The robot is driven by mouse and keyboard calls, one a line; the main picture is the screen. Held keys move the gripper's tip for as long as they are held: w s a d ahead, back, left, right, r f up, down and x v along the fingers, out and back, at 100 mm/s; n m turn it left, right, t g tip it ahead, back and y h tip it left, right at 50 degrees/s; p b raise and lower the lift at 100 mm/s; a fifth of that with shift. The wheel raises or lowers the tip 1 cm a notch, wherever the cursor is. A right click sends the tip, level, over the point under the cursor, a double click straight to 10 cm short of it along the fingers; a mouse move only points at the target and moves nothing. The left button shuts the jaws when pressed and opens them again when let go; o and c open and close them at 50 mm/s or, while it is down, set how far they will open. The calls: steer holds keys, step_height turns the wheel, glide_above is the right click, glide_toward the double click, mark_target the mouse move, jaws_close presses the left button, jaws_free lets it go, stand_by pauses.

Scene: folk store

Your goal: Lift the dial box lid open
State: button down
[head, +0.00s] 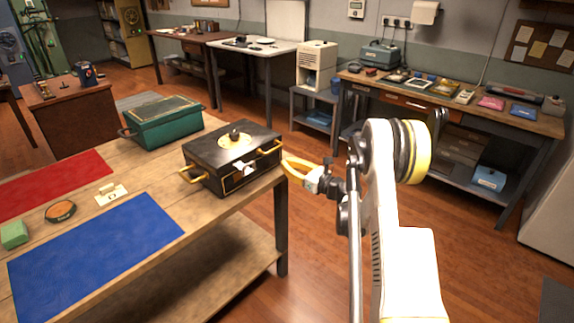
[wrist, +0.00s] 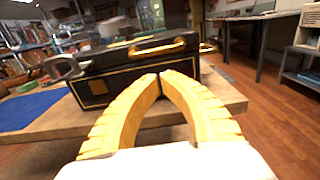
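The dial box (head: 225,173) is a black box with brass trim and handles on the wooden table; it also shows in the wrist view (wrist: 118,83). Its lid (head: 252,137) looks closed, with a round gold dial plate and dark knob (head: 235,138) on top. A pale grey latch-like piece (head: 245,168) is on the front. A brass handle (head: 268,148) on the right side also shows in the wrist view (wrist: 158,47). My gripper (head: 285,165) has yellow fingers and is to the right of the box. Its fingertips (wrist: 159,75) meet, empty, in front of the side wall, below the handle; contact cannot be told.
A green box (head: 165,125) stands behind the dial box. The floor right of the table is open up to a workbench (head: 450,105).

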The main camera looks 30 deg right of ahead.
mark_target(267, 148)
steer(key=shift+w+a, duration=0.1)
steer(key=shift+w, duration=0.1)
steer(key=shift+x, duration=4.05)
steer(key=shift+s, duration=0.35)
steer(key=shift+r+p, duration=0.65)
steer(key=shift+r, duration=0.7)
